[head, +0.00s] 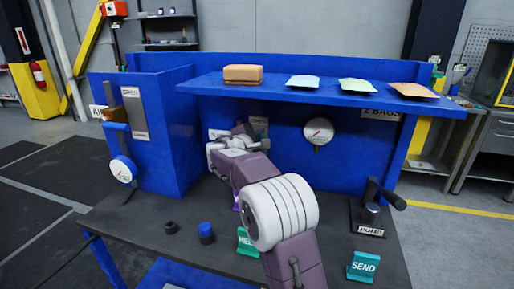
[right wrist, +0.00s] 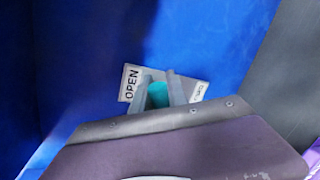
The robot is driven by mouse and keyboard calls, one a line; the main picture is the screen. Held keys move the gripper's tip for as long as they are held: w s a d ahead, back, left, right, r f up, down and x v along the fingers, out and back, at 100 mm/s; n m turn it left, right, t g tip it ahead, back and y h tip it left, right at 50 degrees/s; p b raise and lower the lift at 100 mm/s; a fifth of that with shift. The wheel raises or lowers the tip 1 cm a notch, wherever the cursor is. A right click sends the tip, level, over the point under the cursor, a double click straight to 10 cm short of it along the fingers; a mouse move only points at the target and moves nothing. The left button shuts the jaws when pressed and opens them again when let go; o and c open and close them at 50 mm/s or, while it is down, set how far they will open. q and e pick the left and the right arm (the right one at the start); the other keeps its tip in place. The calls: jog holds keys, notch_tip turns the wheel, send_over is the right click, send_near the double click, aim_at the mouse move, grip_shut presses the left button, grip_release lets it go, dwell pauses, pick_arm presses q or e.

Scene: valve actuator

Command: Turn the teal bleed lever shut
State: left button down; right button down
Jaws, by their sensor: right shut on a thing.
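The teal bleed lever (right wrist: 158,95) shows in the right wrist view as a short teal piece between the grey fingers of my right gripper (right wrist: 161,91), which is shut on it. A label reading OPEN (right wrist: 131,84) is left of the fingers, and a partly covered label (right wrist: 198,93) is to their right. In the head view my right gripper (head: 229,150) is at the blue back panel, below the shelf, and my arm hides the lever. My left gripper is not in view.
A blue shelf (head: 300,90) with a brown box (head: 243,74) and flat packets overhangs the panel. A white gauge (head: 318,132) is right of my gripper. A black-handled lever (head: 376,205), a teal SEND block (head: 363,266) and a blue knob (head: 206,232) stand on the dark bench.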

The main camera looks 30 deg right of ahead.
jog(key=shift+s+d+f+m+t+y+b, duration=0.1)
jog(key=shift+f+m+t+y+b, duration=0.15)
jog(key=shift+f+m+b, duration=1.05)
jog(key=shift+s+d+f+m+t+y+b, duration=0.15)
jog(key=shift+f+m+y+b, duration=0.25)
jog(key=shift+b, duration=1.55)
jog(key=shift+s+d+f+m+t+y+b, duration=0.15)
jog(key=shift+f+m+t+b, duration=0.15)
jog(key=shift+f+m+b, duration=1)
jog(key=shift+a+r+n+b, duration=0.1)
jog(key=shift+r+n+b, duration=0.2)
jog(key=shift+n, duration=0.2)
jog(key=c, duration=1.3)
grip_release()
jog(key=v, duration=0.9)
jog(key=shift+a+f, duration=0.1)
